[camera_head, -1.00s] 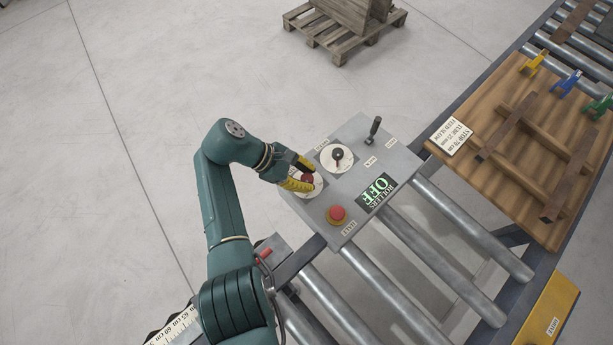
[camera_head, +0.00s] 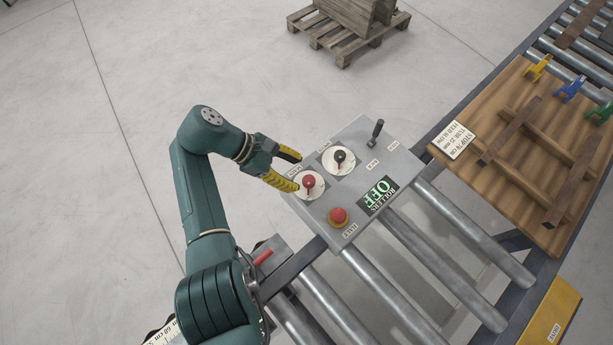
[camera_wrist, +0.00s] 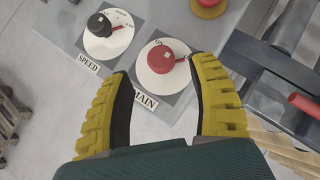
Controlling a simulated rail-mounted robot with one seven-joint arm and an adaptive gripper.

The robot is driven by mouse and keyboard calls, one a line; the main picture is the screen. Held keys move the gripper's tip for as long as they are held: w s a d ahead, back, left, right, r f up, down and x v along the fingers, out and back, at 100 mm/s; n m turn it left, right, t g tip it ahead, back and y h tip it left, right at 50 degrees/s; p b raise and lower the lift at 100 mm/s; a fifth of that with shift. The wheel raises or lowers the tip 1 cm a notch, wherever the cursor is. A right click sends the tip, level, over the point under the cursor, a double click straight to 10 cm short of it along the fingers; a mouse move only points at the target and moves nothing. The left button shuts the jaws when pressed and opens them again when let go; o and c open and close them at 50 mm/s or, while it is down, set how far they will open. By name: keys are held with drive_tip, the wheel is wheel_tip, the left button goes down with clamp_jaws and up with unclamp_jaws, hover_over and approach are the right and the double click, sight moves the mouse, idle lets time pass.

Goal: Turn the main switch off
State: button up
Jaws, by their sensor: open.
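The main switch is a red knob on a white round dial, on the grey control panel. It shows in the head view (camera_head: 309,182) and in the wrist view (camera_wrist: 161,59), with the label MAIN (camera_wrist: 146,101) beside it. My gripper (camera_head: 299,172) is open, with its yellow and black fingers pointing at the panel. The knob is fully visible. I cannot tell whether a fingertip touches the panel.
A black speed knob (camera_head: 340,156) sits beside the main switch. The panel (camera_head: 375,138) also has a black lever (camera_head: 375,131), a red stop button (camera_head: 338,216) and a display reading ROLLERS OFF (camera_head: 377,195). Rollers and a wooden board (camera_head: 490,150) lie to the right.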

drive_tip(key=v, duration=0.6)
drive_tip(key=shift+a, duration=0.2)
drive_tip(key=shift+r, duration=0.15)
